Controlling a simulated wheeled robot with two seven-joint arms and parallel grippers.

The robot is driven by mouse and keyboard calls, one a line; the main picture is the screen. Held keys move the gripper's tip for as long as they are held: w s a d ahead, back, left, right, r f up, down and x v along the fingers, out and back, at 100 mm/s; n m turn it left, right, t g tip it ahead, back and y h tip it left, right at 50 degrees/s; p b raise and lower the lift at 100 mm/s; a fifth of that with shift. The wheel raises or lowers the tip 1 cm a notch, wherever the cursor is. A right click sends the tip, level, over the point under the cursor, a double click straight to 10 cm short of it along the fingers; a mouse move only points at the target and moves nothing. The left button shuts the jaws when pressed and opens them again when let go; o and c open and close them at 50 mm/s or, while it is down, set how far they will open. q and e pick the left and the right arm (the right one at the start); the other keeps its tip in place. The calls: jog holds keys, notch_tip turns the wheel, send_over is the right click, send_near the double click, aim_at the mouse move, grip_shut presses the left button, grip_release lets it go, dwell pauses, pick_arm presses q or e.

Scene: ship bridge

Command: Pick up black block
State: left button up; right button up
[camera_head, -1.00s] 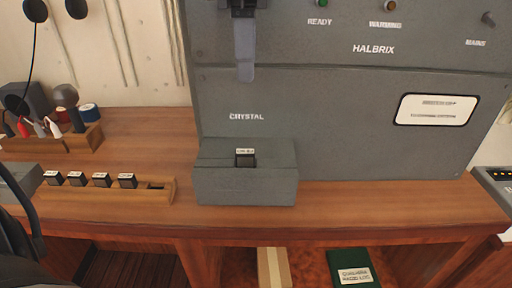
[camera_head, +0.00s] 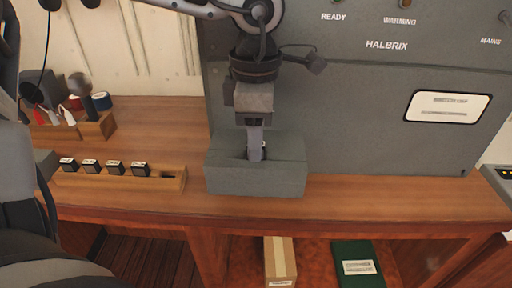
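A grey box (camera_head: 256,178) stands on the wooden desk against the console, where the word CRYSTAL showed earlier. The black block (camera_head: 264,147) with a white label sits in the top of this box; now only a sliver of it shows behind the fingers. My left gripper (camera_head: 255,150) points straight down over the box, its fingertips at the block. The fingers overlap in this view, so I cannot tell their gap or whether they touch the block. Several similar black blocks (camera_head: 115,168) stand in a wooden rack (camera_head: 150,183) to the left. My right gripper is not in view.
The grey console (camera_head: 390,130) rises right behind the box. A wooden holder with tools (camera_head: 95,126) stands at the back left. The desk (camera_head: 400,193) is clear right of the box. A cardboard box (camera_head: 280,260) and a green book (camera_head: 352,262) lie below on a shelf.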

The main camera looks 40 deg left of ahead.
pick_arm(q)
jog(key=shift+f, duration=0.1)
grip_shut()
